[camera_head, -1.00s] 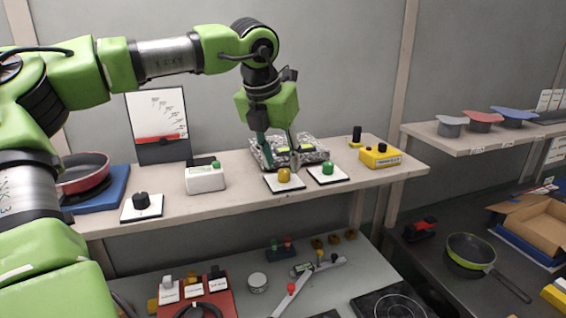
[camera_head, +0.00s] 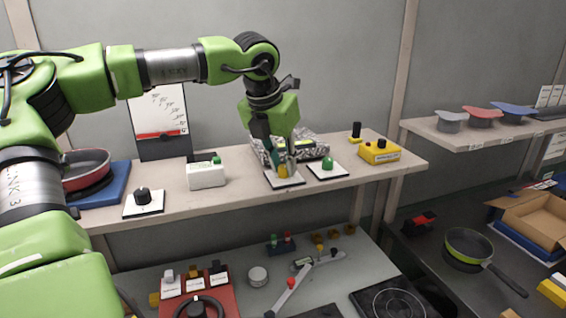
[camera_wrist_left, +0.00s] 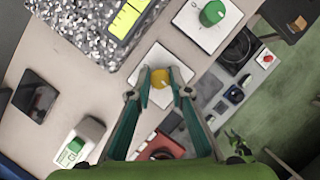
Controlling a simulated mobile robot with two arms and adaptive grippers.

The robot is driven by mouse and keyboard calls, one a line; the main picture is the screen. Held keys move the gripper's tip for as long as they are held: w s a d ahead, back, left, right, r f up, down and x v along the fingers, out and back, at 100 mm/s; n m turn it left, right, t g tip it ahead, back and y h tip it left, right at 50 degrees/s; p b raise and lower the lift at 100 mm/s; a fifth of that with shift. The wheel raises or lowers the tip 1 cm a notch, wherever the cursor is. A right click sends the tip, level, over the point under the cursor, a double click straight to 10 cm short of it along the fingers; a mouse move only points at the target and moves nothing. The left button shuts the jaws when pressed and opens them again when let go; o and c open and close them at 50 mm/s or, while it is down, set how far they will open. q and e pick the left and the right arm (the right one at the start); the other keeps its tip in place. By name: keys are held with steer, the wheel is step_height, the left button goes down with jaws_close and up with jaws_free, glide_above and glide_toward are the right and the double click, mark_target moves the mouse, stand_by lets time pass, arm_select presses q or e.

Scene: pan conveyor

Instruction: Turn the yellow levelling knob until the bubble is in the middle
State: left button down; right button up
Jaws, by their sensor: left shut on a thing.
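The yellow knob (camera_head: 283,173) stands on a white square plate on the shelf. It also shows in the left wrist view (camera_wrist_left: 160,80), with a pale mark on its side. My left gripper (camera_head: 281,168) points down over the plate and is shut on the yellow knob, one finger on each side. A speckled grey block (camera_head: 303,141) stands just behind. Its yellow-green level vial (camera_wrist_left: 128,18) shows in the left wrist view with dark lines across it; I cannot make out where the bubble is. My right gripper is not in view.
A green knob (camera_head: 327,163) on its own plate stands close on the right. A white box with a green button (camera_head: 206,174) and a black knob (camera_head: 142,195) are to the left. A yellow box (camera_head: 379,151) stands at the shelf's right end.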

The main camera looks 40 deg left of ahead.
arm_select(q)
steer(key=shift+m+h, duration=0.6)
steer(key=shift+m, duration=0.7)
steer(key=c, duration=1.9)
jaws_free()
steer(key=v, duration=1.2)
steer(key=shift+s, duration=0.2)
steer(key=shift+f, duration=0.1)
